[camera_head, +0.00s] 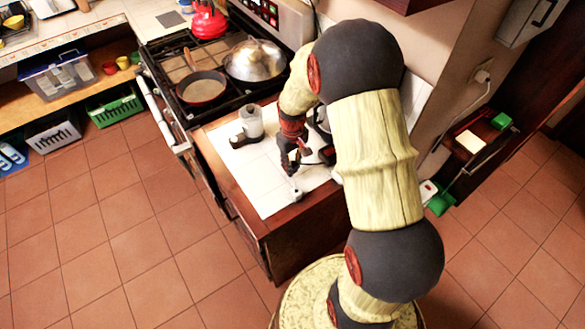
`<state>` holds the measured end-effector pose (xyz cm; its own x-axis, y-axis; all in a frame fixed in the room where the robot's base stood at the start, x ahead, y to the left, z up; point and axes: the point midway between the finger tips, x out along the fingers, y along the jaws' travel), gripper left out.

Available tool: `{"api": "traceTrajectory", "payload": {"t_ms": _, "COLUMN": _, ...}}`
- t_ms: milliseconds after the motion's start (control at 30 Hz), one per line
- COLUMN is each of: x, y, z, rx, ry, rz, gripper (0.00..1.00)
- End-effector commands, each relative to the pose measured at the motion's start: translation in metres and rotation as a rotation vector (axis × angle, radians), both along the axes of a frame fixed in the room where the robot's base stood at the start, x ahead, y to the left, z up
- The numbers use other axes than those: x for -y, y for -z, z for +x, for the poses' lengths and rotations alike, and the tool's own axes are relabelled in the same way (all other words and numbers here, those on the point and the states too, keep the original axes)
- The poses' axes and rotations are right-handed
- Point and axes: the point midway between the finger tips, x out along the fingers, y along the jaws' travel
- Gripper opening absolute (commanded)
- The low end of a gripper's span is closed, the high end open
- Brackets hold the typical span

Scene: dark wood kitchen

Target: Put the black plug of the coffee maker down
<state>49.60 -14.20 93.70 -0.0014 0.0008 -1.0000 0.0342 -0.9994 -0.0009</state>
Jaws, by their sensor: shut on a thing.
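My gripper (290,165) points down over the white tiled counter top, near its front right part. It is shut on a small dark thing that I take to be the black plug; the fingers and the plug blend together, and I cannot tell whether the plug touches the counter. The coffee maker (322,122) stands just right of the gripper, mostly hidden behind my arm. A small light grey piece (296,193) lies on the counter just below the gripper. The plug's cord cannot be made out.
A clear container with a dark base (251,124) stands left of the gripper. The white counter top (262,190) is bare in front of it, bounded by a wooden edge. A stove (215,75) with a pan, a lidded pan and a red kettle is behind. A wall socket (482,76) is right.

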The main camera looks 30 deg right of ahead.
Motion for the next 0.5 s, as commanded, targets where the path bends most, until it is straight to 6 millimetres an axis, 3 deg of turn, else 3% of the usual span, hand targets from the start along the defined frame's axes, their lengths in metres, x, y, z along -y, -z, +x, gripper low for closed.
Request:
{"api": "traceTrajectory", "payload": {"t_ms": 100, "x": 0.000, "y": 0.016, "z": 0.000, "rx": 0.000, "ry": 0.000, "rz": 0.000, "gripper": 0.00}}
{"api": "traceTrajectory", "payload": {"t_ms": 500, "x": 0.000, "y": 0.020, "z": 0.000, "rx": 0.000, "ry": 0.000, "rz": 0.000, "gripper": 0.00}}
